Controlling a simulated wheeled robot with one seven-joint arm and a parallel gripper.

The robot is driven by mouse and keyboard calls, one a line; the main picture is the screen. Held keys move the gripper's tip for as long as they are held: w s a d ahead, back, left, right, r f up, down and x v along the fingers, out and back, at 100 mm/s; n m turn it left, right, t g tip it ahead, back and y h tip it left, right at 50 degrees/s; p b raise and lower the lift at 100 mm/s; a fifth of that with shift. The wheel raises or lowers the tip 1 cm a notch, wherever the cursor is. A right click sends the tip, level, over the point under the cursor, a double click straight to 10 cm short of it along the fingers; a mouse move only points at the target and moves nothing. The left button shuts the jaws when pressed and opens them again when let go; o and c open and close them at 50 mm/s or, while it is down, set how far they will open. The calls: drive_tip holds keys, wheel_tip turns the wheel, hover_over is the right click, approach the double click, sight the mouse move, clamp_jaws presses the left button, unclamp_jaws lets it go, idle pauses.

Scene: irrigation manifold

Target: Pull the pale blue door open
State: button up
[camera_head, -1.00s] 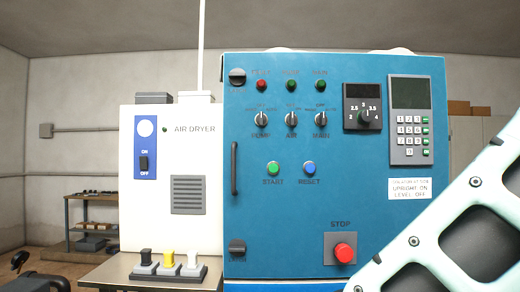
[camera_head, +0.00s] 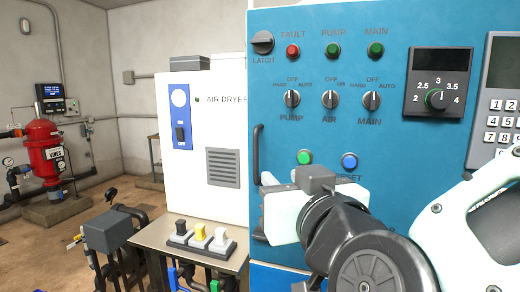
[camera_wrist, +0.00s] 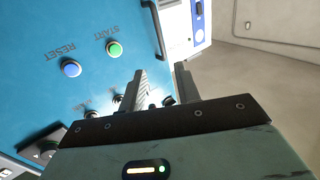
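The blue door (camera_head: 300,75) is the cabinet front with lamps, knobs and buttons; it looks closed. Its shade is a mid blue rather than pale. A black upright bar handle (camera_head: 257,150) is at its left edge, with its lower part hidden by my gripper (camera_head: 266,195). In the wrist view the handle (camera_wrist: 156,28) runs down towards the gap between the fingertips of my gripper (camera_wrist: 160,70). The fingers are apart with nothing held between them. I cannot tell whether the handle's end lies between the tips or just beyond them.
A latch knob (camera_head: 262,42) sits at the door's upper left. A white air dryer (camera_head: 215,125) stands close on the left, above a ledge with several switches (camera_head: 201,238). A red tank (camera_head: 45,150) stands farther left.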

sight(256, 153)
drive_tip(key=p+x, duration=0.5)
drive_tip(key=x, duration=0.9)
drive_tip(key=shift+w, duration=0.15)
clamp_jaws()
drive_tip(key=shift+a, duration=0.1)
